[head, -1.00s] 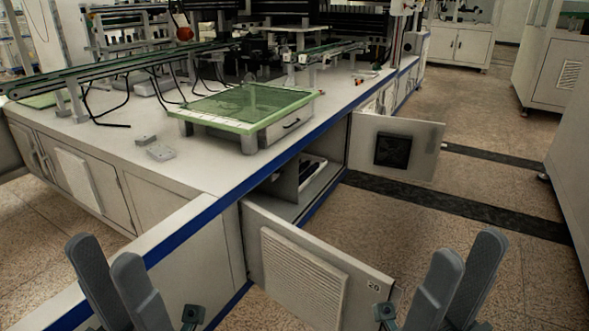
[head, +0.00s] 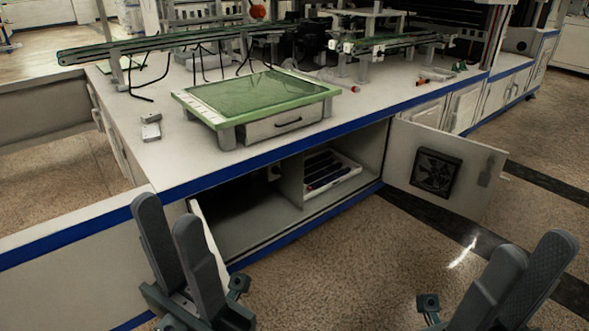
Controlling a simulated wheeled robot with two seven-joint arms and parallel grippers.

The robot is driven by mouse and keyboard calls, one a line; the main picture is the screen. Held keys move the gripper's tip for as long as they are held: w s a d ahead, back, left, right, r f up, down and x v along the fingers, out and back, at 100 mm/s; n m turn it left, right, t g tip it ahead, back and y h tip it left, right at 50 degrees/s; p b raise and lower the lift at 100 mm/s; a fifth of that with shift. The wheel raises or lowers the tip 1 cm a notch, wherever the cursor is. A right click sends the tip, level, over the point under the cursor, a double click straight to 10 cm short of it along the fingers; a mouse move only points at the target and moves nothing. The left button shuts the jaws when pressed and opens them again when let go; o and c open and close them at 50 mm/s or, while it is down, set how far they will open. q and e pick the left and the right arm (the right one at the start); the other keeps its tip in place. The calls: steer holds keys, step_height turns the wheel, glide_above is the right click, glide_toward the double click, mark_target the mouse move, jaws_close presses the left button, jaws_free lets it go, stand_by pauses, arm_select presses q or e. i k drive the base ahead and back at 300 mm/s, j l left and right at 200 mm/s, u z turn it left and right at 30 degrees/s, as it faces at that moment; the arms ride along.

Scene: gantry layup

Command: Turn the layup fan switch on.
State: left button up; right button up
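A dark square fan (head: 437,172) is set in the open right-hand cabinet door (head: 402,150) of the long white bench. A small grey fitting (head: 487,169) shows near that door's outer edge; I cannot tell whether it is the switch. No part is clearly recognisable as the layup fan switch. My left gripper (head: 168,211) is open and empty in front of the bench, overlapping the near cabinet door. My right gripper (head: 538,245) is open and empty at the lower right, over the floor and nearer to me than the fan door.
The cabinet (head: 255,215) stands open, with a white tray (head: 345,181) of dark items inside. On the bench are a green-framed table (head: 303,113) with a drawer, a long rail (head: 165,42) and small grey blocks (head: 151,131). Clear floor (head: 400,255) lies between my grippers.

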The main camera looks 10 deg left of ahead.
mark_target(275, 171)
steer(key=i+l+u, duration=0.1)
steer(key=i+l, duration=0.25)
steer(key=l, duration=0.25)
steer(key=i+l+u, duration=0.15)
steer(key=l, duration=0.2)
steer(key=i+l, duration=0.15)
steer(key=l, duration=0.15)
steer(key=i+l+u, duration=0.15)
steer(key=l, duration=0.2)
steer(key=i+l+u, duration=0.1)
steer(key=i+l, duration=0.6)
steer(key=l, duration=0.05)
